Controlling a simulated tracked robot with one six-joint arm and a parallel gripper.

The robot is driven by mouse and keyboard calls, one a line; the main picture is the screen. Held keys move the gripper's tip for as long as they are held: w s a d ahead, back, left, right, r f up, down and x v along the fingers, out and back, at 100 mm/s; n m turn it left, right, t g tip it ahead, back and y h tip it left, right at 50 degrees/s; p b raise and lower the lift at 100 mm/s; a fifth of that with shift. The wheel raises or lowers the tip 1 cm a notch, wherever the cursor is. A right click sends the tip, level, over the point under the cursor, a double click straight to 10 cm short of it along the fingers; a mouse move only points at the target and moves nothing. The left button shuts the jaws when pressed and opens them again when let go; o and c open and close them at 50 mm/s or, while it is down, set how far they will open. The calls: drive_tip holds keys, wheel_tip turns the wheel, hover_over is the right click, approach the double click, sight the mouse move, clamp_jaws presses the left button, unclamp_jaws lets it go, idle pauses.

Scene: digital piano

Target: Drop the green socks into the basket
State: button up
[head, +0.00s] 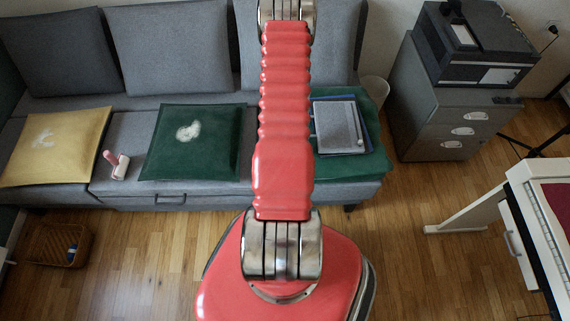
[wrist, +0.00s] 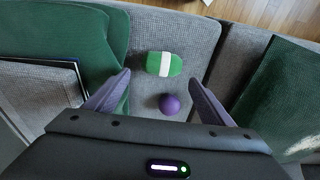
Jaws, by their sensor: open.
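The green socks, a rolled bundle with a white band (wrist: 164,65), lie on the grey sofa seat in the wrist view. A purple ball (wrist: 169,104) lies close to them, nearer to my gripper. My gripper (wrist: 159,79) is open and empty, with its fingers on either side of the ball in the picture and the socks just beyond the tips. My red arm hides the socks in the head view. The brown wicker basket (head: 42,246) stands on the floor at the lower left of the head view, with something blue in it.

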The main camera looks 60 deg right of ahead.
drive_tip(key=shift+w+d+f, duration=0.1)
drive_tip(key=shift+d+f, duration=0.05)
drive_tip(key=shift+f, duration=1)
drive_tip(key=shift+w+d+f, duration=0.1)
drive_tip(key=shift+d+f, duration=0.05)
drive_tip(key=shift+f, duration=1)
drive_tip(key=shift+w+d+f, duration=0.1)
drive_tip(key=shift+f, duration=1.2)
drive_tip(key=shift+w+d+f, duration=0.1)
drive_tip(key=shift+f, duration=1.15)
drive_tip(key=shift+c, duration=0.5)
drive_tip(key=c, duration=0.8)
drive_tip(key=shift+r, duration=0.2)
drive_tip(key=shift+r, duration=4.8)
